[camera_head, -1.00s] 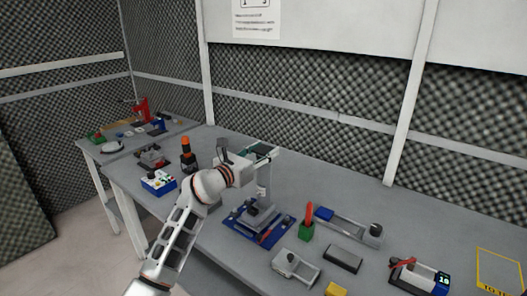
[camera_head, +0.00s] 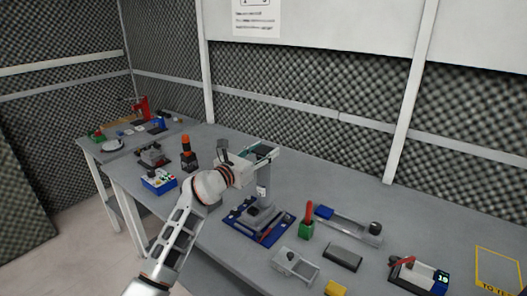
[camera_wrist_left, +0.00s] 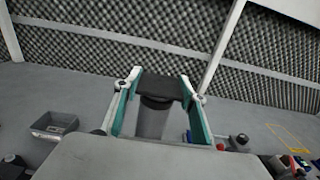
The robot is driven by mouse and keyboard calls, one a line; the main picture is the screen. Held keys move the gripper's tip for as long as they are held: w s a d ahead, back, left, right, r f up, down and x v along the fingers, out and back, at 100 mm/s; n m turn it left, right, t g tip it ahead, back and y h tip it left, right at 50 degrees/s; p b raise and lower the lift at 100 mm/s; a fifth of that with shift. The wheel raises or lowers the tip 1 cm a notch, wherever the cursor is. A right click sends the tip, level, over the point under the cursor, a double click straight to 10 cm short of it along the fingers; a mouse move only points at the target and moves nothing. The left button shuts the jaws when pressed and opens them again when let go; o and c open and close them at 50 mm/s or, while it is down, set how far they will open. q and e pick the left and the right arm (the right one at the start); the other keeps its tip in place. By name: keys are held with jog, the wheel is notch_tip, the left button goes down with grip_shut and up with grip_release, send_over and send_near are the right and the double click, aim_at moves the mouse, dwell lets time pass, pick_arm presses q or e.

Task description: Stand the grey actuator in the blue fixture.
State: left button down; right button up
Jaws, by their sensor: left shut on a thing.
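My left gripper (camera_head: 264,153) has teal fingers and is shut on the grey actuator (camera_head: 264,178), which hangs upright below it. In the left wrist view the fingers (camera_wrist_left: 160,92) stand on both sides of the actuator (camera_wrist_left: 152,124), a grey body with a dark top. The blue fixture (camera_head: 235,223) lies on the bench below, with a grey block at its middle. The actuator's lower end appears directly over this block; I cannot tell whether it touches or is seated. My right gripper is not in view.
A green holder with a red handle (camera_head: 307,227), a blue-ended grey slide (camera_head: 350,226), a dark grey block (camera_head: 342,256) and a yellow block (camera_head: 342,289) are to the right. A blue box (camera_head: 159,183) and an orange-topped device (camera_head: 187,155) stand left. Free bench lies behind.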

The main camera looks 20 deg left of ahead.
pick_arm(q)
jog(key=shift+f+b, duration=0.3)
jog(key=shift+f, duration=0.2)
jog(key=c, duration=1.2)
grip_release()
jog(key=shift+o, duration=0.4)
jog(key=shift+f, duration=0.2)
jog(key=v, duration=1.2)
jog(key=shift+r, duration=0.25)
